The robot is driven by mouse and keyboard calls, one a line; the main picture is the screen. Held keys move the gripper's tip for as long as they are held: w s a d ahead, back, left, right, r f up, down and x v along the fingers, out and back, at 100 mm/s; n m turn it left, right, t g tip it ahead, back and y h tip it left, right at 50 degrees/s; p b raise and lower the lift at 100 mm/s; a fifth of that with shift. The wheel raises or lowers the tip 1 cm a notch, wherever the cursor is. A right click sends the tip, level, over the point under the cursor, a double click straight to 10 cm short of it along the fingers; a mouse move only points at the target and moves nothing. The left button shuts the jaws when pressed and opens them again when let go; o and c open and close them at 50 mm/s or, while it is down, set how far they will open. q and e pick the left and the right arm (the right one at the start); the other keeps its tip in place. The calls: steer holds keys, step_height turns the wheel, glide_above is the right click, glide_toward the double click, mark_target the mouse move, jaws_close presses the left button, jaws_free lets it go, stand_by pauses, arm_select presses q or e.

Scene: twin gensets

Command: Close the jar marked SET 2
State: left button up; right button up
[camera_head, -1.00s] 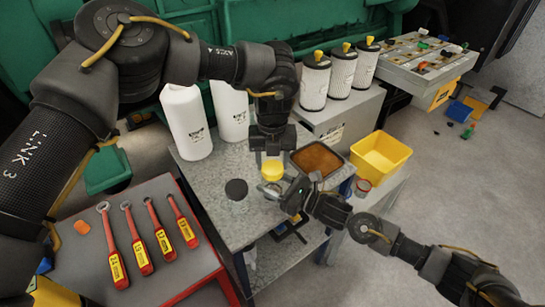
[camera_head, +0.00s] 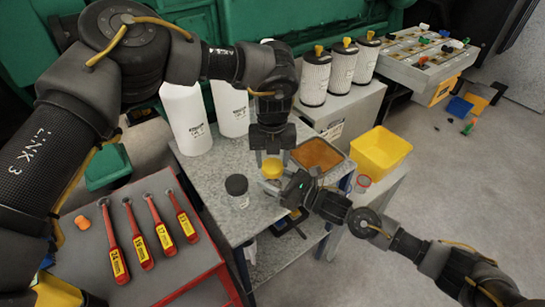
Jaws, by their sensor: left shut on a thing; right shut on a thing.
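A small jar with a yellow lid (camera_head: 271,170) stands on the grey metal bench top. My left gripper (camera_head: 272,158) points down from above and is shut on the yellow lid. My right gripper (camera_head: 284,187) reaches in from the right, low beside the jar, and is shut on the jar body, which it mostly hides. A second jar with a black lid (camera_head: 237,187) stands to the left, apart from both grippers. I cannot read a SET 2 mark on either jar, nor tell how the yellow lid sits on its rim.
Two white bottles (camera_head: 187,120) stand behind on the bench (camera_head: 205,178). An amber-filled tray (camera_head: 318,155) and a yellow bin (camera_head: 378,152) are to the right. Several white filters (camera_head: 315,78) stand behind. Red-handled wrenches (camera_head: 115,250) lie on the red-edged table at left.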

arm_select(q)
steer(key=shift+f, duration=0.3)
steer(key=m, duration=0.5)
steer(key=shift+d, duration=0.1)
steer(key=m, duration=0.5)
steer(key=shift+d+m, duration=0.15)
steer(key=shift+m, duration=0.25)
steer(key=m, duration=0.5)
steer(key=shift+s, duration=0.15)
steer(key=m, duration=0.6)
steer(key=shift+s, duration=0.15)
steer(key=m, duration=0.6)
steer(key=shift+s, duration=0.1)
steer(key=m, duration=0.2)
steer(key=shift+m, duration=0.3)
steer(key=m, duration=0.7)
steer(key=shift+s+a, duration=0.1)
steer(key=shift+a, duration=0.15)
